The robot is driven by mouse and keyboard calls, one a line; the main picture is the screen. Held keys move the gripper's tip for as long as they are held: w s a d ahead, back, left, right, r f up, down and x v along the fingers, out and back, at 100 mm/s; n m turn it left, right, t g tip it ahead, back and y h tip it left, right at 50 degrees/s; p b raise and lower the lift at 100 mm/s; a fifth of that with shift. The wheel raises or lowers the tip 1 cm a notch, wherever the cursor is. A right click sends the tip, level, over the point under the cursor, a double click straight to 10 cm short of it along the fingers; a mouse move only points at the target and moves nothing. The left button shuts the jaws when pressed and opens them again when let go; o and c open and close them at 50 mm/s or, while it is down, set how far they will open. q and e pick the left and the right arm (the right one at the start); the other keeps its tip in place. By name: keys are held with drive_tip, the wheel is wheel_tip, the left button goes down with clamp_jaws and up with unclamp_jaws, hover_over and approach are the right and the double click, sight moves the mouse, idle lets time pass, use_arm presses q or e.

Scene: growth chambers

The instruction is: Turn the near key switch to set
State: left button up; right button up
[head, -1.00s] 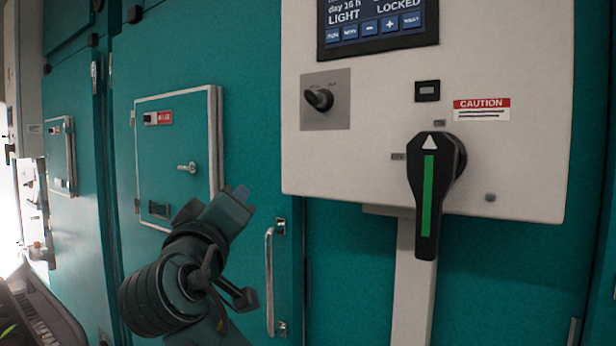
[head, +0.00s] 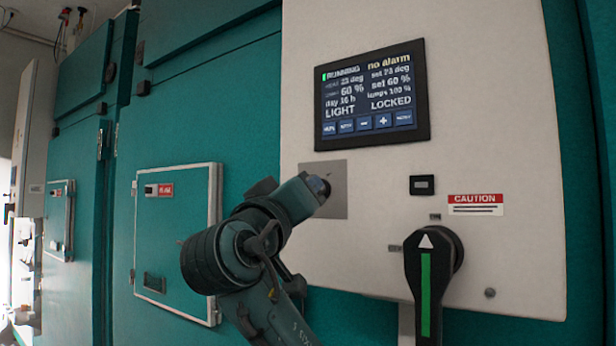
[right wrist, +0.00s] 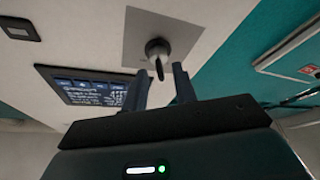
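The near key switch is a dark knob on a grey square plate (head: 336,197) on the white control panel. In the head view my right gripper (head: 308,187) is in front of the plate and covers most of the knob. In the right wrist view the key switch (right wrist: 157,48) shows with its key pointing toward my right gripper (right wrist: 160,82). The two fingers are open, one on each side of the key's line. I cannot tell whether they touch it. The display (head: 371,95) above reads RUNNING, no alarm, LIGHT and LOCKED. My left gripper is out of view.
A large black rotary handle (head: 432,275) with a green stripe stands out at the panel's lower right, near a CAUTION label (head: 475,204). A small black module (head: 422,185) sits above it. A teal hatch (head: 178,235) with a pale frame is to the left.

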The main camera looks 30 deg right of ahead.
drive_tip(key=shift+p+x, duration=0.3)
drive_tip(key=shift+x, duration=1.05)
drive_tip(key=shift+c, duration=0.2)
drive_tip(key=shift+f, duration=0.1)
clamp_jaws()
